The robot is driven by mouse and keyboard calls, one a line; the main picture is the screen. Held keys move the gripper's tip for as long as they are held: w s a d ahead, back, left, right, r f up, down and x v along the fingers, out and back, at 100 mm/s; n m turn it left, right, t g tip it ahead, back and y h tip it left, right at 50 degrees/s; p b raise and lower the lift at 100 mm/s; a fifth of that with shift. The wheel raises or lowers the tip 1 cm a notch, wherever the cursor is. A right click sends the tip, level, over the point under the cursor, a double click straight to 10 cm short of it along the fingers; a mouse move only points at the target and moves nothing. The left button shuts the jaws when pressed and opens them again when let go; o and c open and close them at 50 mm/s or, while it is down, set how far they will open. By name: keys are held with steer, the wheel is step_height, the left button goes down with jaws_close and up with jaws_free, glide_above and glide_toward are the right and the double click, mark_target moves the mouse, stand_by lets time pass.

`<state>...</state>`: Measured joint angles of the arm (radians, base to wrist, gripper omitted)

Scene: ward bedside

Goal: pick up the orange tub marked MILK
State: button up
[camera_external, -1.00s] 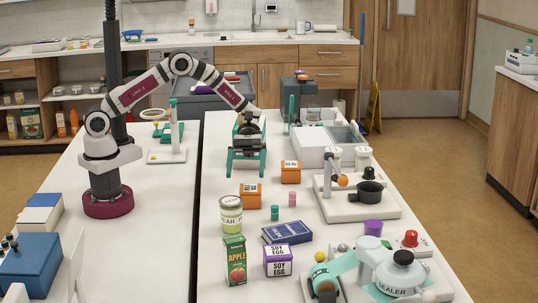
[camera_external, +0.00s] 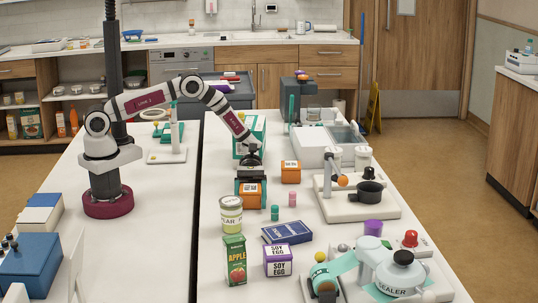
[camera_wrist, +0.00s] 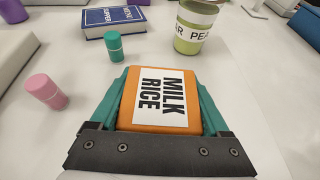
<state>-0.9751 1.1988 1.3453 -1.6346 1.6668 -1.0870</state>
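The orange tub (camera_external: 250,195) has a white label that reads MILK RICE in the wrist view (camera_wrist: 160,98). It stands on the white table behind the jar. My gripper (camera_external: 251,185) is down over it, with teal fingers along both sides. In the wrist view, the fingers of my gripper (camera_wrist: 163,85) lie close against the tub's sides, with no clear gap showing. Whether they press on it cannot be told. A second orange tub (camera_external: 290,172) stands behind and to the right; its label is too small to read.
A teal and white box (camera_external: 257,124) stands behind. A bench device with a dark pot (camera_external: 369,194) is at right.

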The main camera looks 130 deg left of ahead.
steer(key=c, duration=0.9)
steer(key=shift+r, duration=0.15)
